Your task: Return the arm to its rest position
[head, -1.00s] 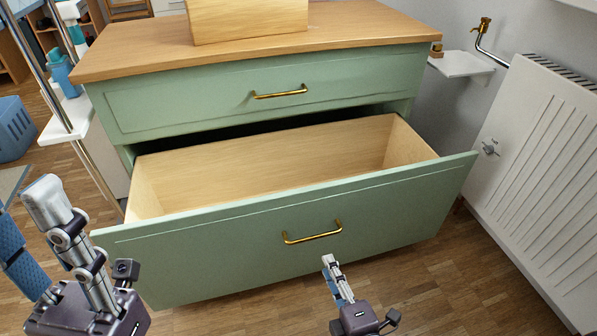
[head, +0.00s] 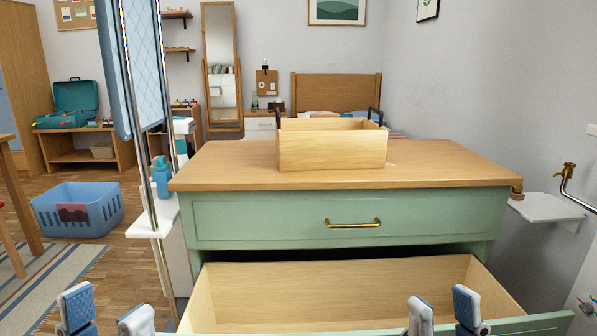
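The green dresser has a wooden top (head: 230,165). Its upper drawer (head: 290,222) is shut and has a brass handle (head: 353,223). The lower drawer (head: 330,292) is pulled out, and the part of its inside in view is empty. Its front panel is mostly cut off by the bottom edge. My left gripper (head: 107,316) is at the bottom left, left of the drawer, with two fingers apart and nothing between them. My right gripper (head: 443,315) is at the bottom right by the drawer's front edge, fingers apart and empty. Both arms are out of view below.
A wooden box with dark handles (head: 333,146) stands on the dresser top. Left are a metal pole stand with a white shelf (head: 147,222), a blue bottle (head: 161,177) and a blue basket (head: 78,211). A small wall shelf (head: 546,208) and brass tap (head: 567,172) are right.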

